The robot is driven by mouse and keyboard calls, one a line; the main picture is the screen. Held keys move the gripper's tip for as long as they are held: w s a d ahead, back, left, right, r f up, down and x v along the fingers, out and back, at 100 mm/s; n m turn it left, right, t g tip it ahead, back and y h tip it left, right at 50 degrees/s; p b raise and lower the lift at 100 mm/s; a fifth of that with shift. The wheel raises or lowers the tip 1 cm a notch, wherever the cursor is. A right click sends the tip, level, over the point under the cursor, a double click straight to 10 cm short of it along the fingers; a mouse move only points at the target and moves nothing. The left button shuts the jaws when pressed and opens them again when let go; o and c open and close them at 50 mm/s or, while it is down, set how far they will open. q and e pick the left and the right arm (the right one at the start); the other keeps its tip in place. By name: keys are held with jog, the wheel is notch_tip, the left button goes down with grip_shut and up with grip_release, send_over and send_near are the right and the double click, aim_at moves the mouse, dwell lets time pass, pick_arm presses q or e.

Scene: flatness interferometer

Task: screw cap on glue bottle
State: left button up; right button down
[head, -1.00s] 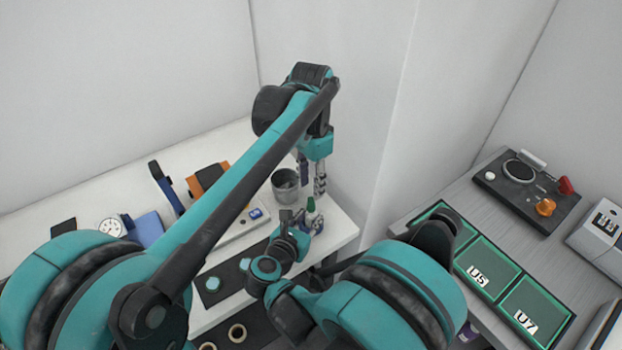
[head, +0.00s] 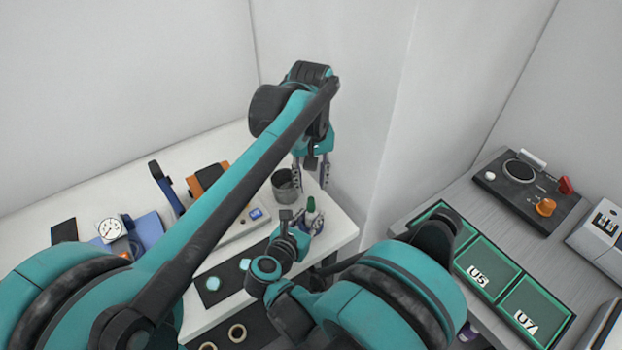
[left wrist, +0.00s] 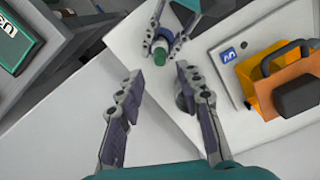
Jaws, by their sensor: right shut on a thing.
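The glue bottle (head: 312,224) has a green cap or top (head: 311,204) and stands near the white table's right corner. It also shows in the left wrist view (left wrist: 161,43), with the green top (left wrist: 159,57) facing my camera. My right gripper (head: 305,220) is shut on the bottle's body. My left gripper (head: 310,182) is open and empty, pointing down above and behind the bottle. In the left wrist view its fingers (left wrist: 158,76) are spread wide, with the green top just beyond the gap. I cannot tell how tightly the green top sits.
A grey cup (head: 286,187) stands close beside my left gripper's fingers. A light device with a blue display (head: 257,214), an orange holder (head: 207,180) and a dial gauge (head: 110,229) lie further left. A grey bench with green-edged trays (head: 487,270) is at the right.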

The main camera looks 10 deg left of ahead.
aim_at(311, 198)
pick_arm(q)
notch_tip(311, 198, down, 8)
jog(key=shift+f, duration=0.1)
dwell(0.4)
grip_shut()
jog(key=m, duration=0.5)
jog(key=shift+o, duration=0.6)
grip_release()
